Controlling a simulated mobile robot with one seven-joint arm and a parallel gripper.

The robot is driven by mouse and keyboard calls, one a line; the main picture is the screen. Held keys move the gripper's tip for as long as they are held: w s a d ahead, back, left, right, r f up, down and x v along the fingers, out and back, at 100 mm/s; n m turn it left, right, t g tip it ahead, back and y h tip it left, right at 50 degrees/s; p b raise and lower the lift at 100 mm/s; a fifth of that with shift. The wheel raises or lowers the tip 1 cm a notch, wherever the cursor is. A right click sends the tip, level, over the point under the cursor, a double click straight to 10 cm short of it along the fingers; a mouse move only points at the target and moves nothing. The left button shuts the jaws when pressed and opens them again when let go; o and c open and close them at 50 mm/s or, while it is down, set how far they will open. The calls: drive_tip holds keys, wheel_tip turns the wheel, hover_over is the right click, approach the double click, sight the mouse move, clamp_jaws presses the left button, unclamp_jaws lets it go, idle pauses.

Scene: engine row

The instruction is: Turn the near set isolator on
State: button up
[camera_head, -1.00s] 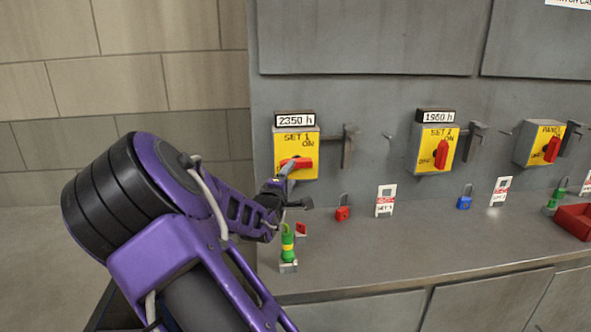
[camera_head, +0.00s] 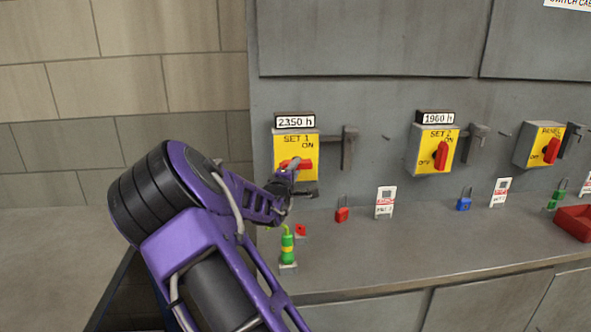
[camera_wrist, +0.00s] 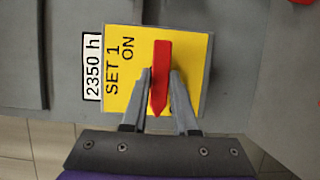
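The SET 1 isolator (camera_head: 308,151) is a yellow-faced box at the left of the grey cabinet, under a "2350 h" sign. It also shows in the wrist view (camera_wrist: 190,90). Its red handle (camera_wrist: 161,70) lies level across the face, its pointed end toward the side opposite the "ON" mark; the handle shows in the head view (camera_head: 305,165) too. My gripper (camera_wrist: 160,76) is open, with one finger on each side of the handle. Narrow gaps seem to show; contact is unclear. The fingers hide part of the lower face in the wrist view.
The SET 2 isolator (camera_head: 433,150), handle upright, and a third isolator (camera_head: 540,145) stand to the right. A lever bracket (camera_head: 348,148) is beside SET 1. The bench holds a green-yellow item (camera_head: 287,247), a red padlock (camera_head: 342,213), tags (camera_head: 385,203), a blue padlock (camera_head: 464,202) and a red tray (camera_head: 574,222).

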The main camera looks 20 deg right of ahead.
clamp_jaws()
drive_tip(key=shift+m, duration=0.3)
drive_tip(key=m+y+b, duration=0.1)
drive_tip(key=m, duration=0.2)
drive_tip(key=m+g+y+b, duration=0.1)
drive_tip(key=m+y+b, duration=0.1)
drive_tip(key=m, duration=0.1)
drive_tip(key=m+y+b, duration=0.1)
drive_tip(key=m+b, duration=0.1)
drive_tip(key=m, duration=0.1)
drive_tip(key=shift+s+d+r+m+g+y, duration=0.1)
drive_tip(key=shift+d+m+g+y, duration=0.2)
drive_tip(key=shift+d+y, duration=0.1)
drive_tip(key=m+b, duration=0.1)
drive_tip(key=b, duration=0.1)
drive_tip(key=m+y+b, duration=0.1)
drive_tip(key=b, duration=0.1)
drive_tip(key=shift+d+r+y, duration=0.15)
drive_tip(key=shift+r+y, duration=0.1)
drive_tip(key=shift+y, duration=0.05)
drive_tip(key=shift+m+y+b, duration=0.3)
drive_tip(key=shift+m+b, duration=0.2)
drive_tip(key=shift+m, duration=0.1)
